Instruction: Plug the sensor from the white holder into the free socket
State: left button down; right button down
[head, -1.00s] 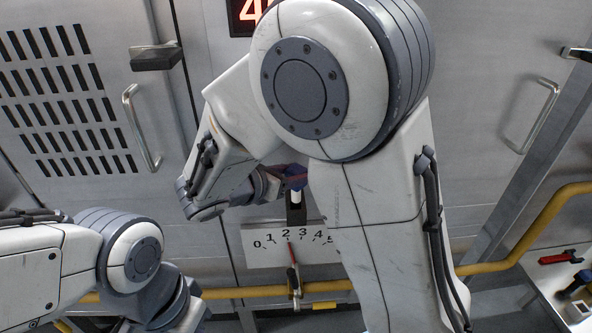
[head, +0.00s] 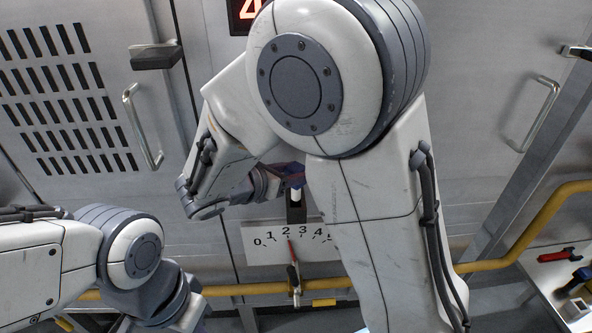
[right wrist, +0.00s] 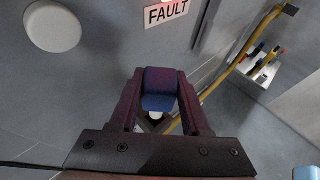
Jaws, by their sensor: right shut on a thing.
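My right gripper (right wrist: 160,98) is shut on the sensor, a block with a blue body (right wrist: 160,90) and a white lower part (right wrist: 155,115). In the head view the blue body (head: 294,174) shows beside my right arm, with its white part (head: 296,194) pointing down. Directly below is a dark upright fitting (head: 296,212) on the cabinet front, above a numbered scale plate (head: 262,247). I cannot tell whether the sensor touches or enters this fitting. My left arm comes in at lower left; its gripper is out of frame. I cannot pick out the white holder with certainty.
A white bench (head: 548,275) with red and blue items is at right. A FAULT sign (right wrist: 167,14) and a round white disc (right wrist: 52,27) are on the wall.

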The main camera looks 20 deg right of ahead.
aim_at(293, 190)
pick_arm(q)
jog(key=shift+r+p, duration=0.35)
dwell(0.7)
